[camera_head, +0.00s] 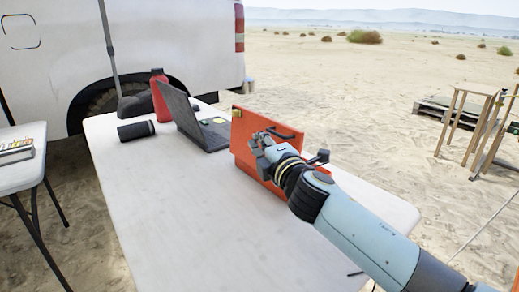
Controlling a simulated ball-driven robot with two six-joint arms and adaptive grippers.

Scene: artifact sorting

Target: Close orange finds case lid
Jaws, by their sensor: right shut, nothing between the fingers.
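The orange finds case (245,158) stands on the white table, right of the laptop. Its orange lid (246,123) is raised upright, with a dark handle along its upper edge and a yellowish latch at its left corner. My right gripper (258,143) is shut and empty, in front of the lid; I cannot tell whether it touches the lid. The gripper and forearm hide much of the case. My left gripper is not in view.
The white table (160,215) is clear in front. An open laptop (195,122), a red bottle (159,95) and a black cylinder (136,131) stand at its back left. A white vehicle (160,40) is behind. Sand lies to the right.

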